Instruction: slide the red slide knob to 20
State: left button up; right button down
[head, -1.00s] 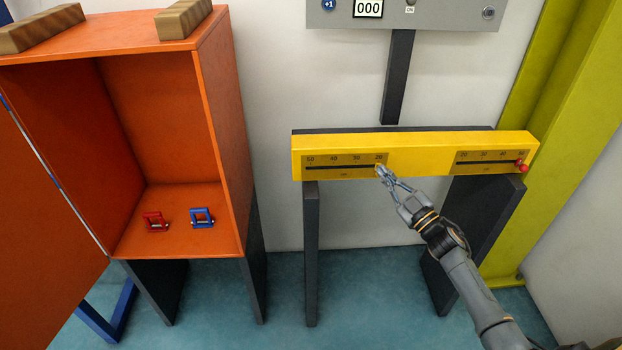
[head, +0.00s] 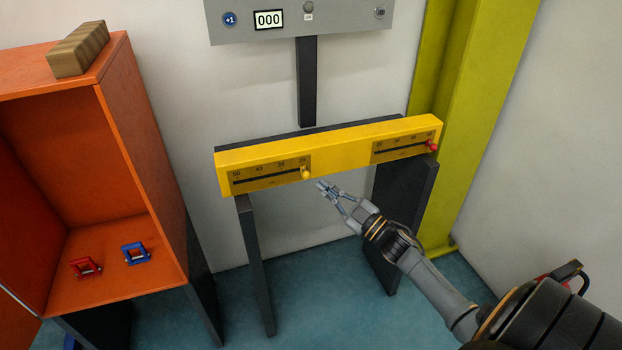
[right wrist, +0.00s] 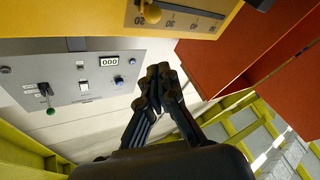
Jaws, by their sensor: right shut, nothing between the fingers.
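The red slide knob (head: 433,146) sits at the right end of the right-hand scale (head: 404,147), by the 50 end and away from 20 at the left end. A yellow knob (head: 306,173) sits at the 20 end of the left-hand scale; it also shows in the right wrist view (right wrist: 152,13). Both scales are on the front of a yellow bar (head: 340,152). My right gripper (head: 322,186) is shut and empty, just right of and below the yellow knob, apart from it. It also shows in the right wrist view (right wrist: 160,74). My left gripper is not in view.
A grey panel (head: 340,22) with a 000 display hangs above the bar. Dark legs (head: 257,265) stand beneath it. An orange cabinet (head: 150,150) with red and blue handles stands left. A yellow-green post (head: 455,120) is close behind the bar's right end.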

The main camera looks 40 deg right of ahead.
aim_at(433, 146)
jog(key=z, duration=1.3)
